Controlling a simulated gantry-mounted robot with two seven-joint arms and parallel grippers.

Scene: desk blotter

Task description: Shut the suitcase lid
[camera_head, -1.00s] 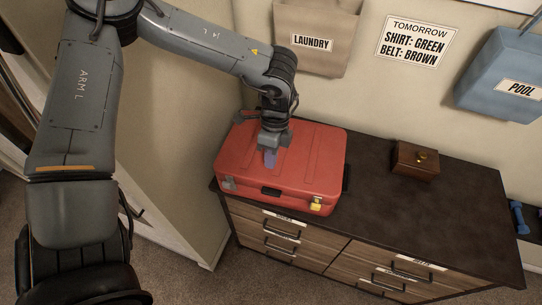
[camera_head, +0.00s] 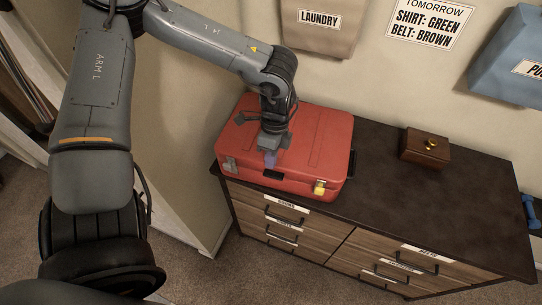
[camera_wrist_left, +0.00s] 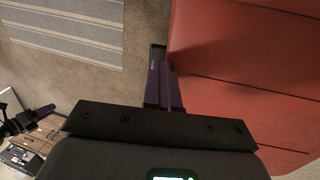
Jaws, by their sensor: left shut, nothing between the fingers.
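The red suitcase (camera_head: 318,135) lies flat on the dark dresser top with its lid down. A dark handle (camera_head: 272,175) is at its front, with a metal latch (camera_head: 230,164) at the front left and a yellow latch (camera_head: 319,187) at the front right. My left gripper (camera_head: 270,160) is shut and empty, pointing down at the lid's front edge just above the handle. I cannot tell whether it touches. In the left wrist view its purple fingers (camera_wrist_left: 162,75) are together beside the red lid (camera_wrist_left: 245,70). My right gripper is not in view.
A small brown box (camera_head: 425,148) stands on the dresser top (camera_head: 400,200), right of the suitcase, with clear surface between them. A laundry bag (camera_head: 318,30) and a blue pool bag (camera_head: 515,60) hang on the wall behind. Labelled drawers (camera_head: 330,235) are below.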

